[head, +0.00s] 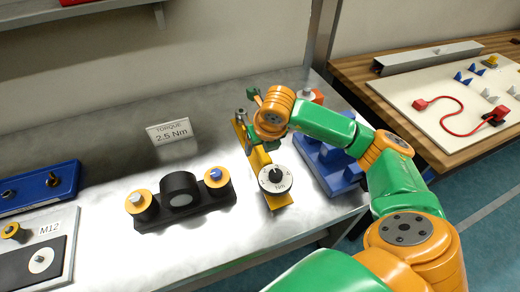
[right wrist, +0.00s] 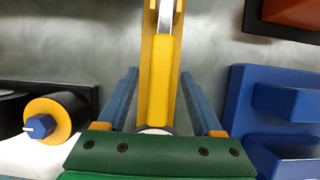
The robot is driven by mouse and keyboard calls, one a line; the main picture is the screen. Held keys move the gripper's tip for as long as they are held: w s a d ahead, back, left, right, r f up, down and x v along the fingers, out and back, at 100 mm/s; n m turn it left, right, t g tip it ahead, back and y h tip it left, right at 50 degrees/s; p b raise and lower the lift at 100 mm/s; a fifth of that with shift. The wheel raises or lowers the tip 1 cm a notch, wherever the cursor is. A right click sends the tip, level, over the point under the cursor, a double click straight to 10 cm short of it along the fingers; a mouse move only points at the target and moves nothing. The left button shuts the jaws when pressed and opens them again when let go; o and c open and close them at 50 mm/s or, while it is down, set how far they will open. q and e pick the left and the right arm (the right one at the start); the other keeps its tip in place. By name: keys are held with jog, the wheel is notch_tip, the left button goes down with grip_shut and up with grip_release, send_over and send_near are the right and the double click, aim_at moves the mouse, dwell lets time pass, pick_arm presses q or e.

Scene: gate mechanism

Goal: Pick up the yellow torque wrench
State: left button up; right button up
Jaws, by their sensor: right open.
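The yellow torque wrench (head: 259,159) lies on the metal bench in the head view, a round white dial with a black knob near its front end. My right gripper (head: 254,143) is over its middle and hides part of it. In the right wrist view, the yellow wrench (right wrist: 160,75) runs lengthwise between the two blue-grey fingers of my right gripper (right wrist: 159,78). The fingers are open, with a gap visible on each side of the wrench. My left gripper is not in view.
A black fixture (head: 180,192) with two yellow-collared posts stands left of the wrench. A blue block (head: 318,165) is close on the right. A sign reading 2.5 Nm (head: 169,132) stands behind. A wooden table (head: 355,68) with a white board (head: 440,105) is farther right.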

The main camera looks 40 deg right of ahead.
grip_shut()
dwell(1.3)
